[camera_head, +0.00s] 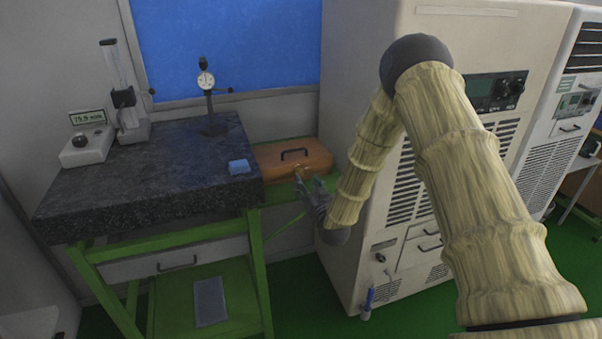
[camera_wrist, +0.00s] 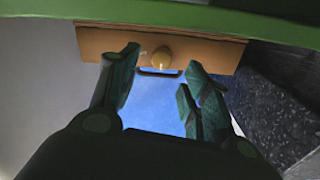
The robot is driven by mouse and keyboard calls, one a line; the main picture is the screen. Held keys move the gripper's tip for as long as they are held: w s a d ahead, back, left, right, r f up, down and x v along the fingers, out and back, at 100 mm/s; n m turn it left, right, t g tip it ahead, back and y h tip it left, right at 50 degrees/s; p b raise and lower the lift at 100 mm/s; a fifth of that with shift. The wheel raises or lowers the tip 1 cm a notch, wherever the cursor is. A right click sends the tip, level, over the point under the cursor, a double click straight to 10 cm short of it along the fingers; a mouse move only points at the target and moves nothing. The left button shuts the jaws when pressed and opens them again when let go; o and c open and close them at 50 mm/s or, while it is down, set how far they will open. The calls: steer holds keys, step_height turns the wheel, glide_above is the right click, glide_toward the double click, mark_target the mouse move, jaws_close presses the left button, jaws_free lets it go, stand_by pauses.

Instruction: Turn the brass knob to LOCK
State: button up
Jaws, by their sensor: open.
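A brass knob (camera_wrist: 162,56) sits on the front of an orange-brown case (camera_head: 275,160), which has a dark handle on top. In the head view the knob shows only as a small bright spot near my gripper. My gripper (camera_head: 308,184) is at the front of the case, close to the knob. In the wrist view its dark green fingers (camera_wrist: 163,64) are spread open, one on each side of the knob, with nothing held. I cannot tell whether they touch it. No LOCK marking or pointer on the knob is readable.
A dark granite slab (camera_head: 150,175) on a green frame stands left of the case, bearing a dial gauge (camera_head: 206,82) and a small blue block (camera_head: 239,166). A tall pale cabinet (camera_head: 350,60) stands close on the right. Green floor (camera_head: 300,300) is open in front.

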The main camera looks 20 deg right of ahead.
mark_target(301, 174)
steer(key=shift+w+a+p, duration=0.2)
steer(key=shift+w+p, duration=0.7)
steer(key=shift+w, duration=2.05)
steer(key=shift+c, duration=0.5)
steer(key=shift+f, duration=0.1)
steer(key=c, duration=1)
